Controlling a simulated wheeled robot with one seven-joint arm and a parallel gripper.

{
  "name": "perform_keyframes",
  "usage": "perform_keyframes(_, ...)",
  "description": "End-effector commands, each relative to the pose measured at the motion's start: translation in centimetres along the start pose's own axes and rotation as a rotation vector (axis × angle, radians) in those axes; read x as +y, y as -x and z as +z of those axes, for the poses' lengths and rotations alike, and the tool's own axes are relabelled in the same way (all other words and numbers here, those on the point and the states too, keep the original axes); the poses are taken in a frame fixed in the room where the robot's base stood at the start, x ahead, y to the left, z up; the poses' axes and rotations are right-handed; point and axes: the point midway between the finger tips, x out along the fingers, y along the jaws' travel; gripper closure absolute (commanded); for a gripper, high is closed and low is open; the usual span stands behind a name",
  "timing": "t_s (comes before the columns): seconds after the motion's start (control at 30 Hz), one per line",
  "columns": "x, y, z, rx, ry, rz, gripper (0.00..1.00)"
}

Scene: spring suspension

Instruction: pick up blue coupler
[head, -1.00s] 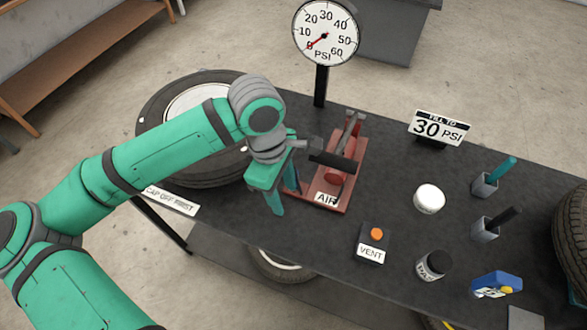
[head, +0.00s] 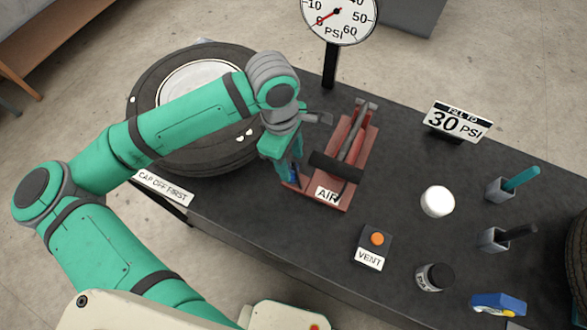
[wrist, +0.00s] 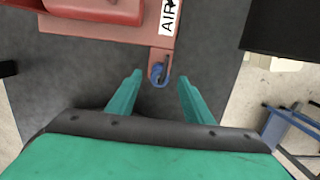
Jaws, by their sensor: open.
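The blue coupler (wrist: 157,72) is a small blue ring-like piece at the edge of the red air pump base (wrist: 110,35) in the wrist view. In the head view a bit of blue (head: 294,174) shows beside my gripper. My gripper (wrist: 159,88) is open, its two teal fingers apart, with the coupler just beyond the fingertips and roughly centred between them. Nothing is held. In the head view my gripper (head: 286,182) is at the left of the pump, pointing down, and partly hides the coupler.
A tire (head: 150,100) lies left of the pump. A gauge (head: 338,18) stands behind it. A vent box (head: 374,245), white round piece (head: 437,201), dark jar (head: 434,277) and two holders (head: 497,190) are to the right. The table's front edge is close to my gripper.

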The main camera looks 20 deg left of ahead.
Motion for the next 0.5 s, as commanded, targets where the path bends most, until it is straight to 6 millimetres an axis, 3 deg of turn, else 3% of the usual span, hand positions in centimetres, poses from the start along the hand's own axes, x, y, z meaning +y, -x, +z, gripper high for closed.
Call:
perform_keyframes(0.23, 0.0, -1.7, 0.3, -0.002, -0.004, -0.002, 0.54)
perform_keyframes(0.5, 0.0, -5.2, 0.4, -0.003, -0.004, -0.002, 0.54)
